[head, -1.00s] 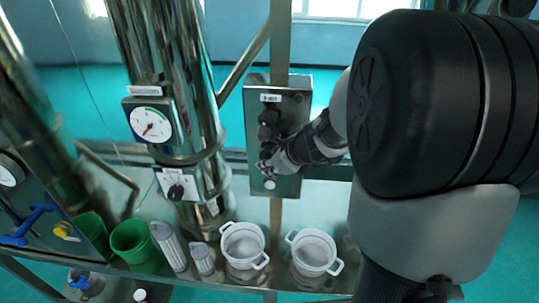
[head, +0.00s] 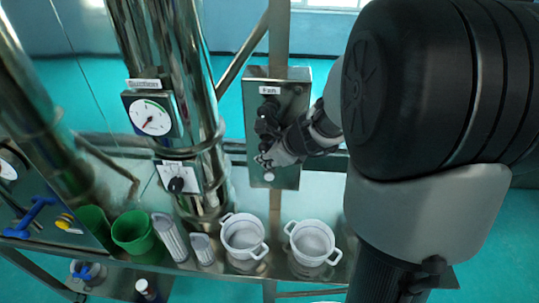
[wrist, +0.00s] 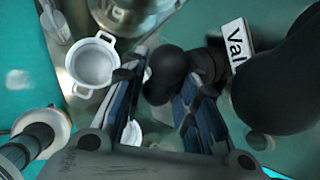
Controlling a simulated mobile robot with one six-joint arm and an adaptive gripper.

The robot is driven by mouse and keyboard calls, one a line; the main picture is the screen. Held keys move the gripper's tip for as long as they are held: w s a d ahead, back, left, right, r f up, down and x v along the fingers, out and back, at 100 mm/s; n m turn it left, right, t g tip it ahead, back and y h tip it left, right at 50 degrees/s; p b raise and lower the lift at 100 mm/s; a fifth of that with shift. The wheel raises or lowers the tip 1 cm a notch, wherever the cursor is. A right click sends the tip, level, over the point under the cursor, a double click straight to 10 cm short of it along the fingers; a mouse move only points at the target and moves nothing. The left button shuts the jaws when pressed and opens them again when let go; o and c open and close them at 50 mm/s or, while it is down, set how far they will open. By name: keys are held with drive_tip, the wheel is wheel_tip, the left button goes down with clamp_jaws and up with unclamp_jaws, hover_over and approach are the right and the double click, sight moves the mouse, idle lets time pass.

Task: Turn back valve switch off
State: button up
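The grey control box (head: 291,84) hangs on a metal post right of the steel column, with a "Fan" label (head: 269,90) at its top and dark knobs down its front. My gripper (head: 268,149) is at the lower part of this front and hides some of it. In the wrist view, a label beginning "Val" (wrist: 236,40) is beside a black valve switch knob (wrist: 165,72). This knob lies between the two fingertips of my gripper (wrist: 163,95). A gap shows on the left side; contact on the right is unclear. The fingers look spread.
A larger dark knob (wrist: 285,92) is close at the right of the wrist view. A dial gauge (head: 150,117) and a small black switch (head: 176,185) are on the column.

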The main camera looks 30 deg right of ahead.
drive_tip(key=v, duration=1.2)
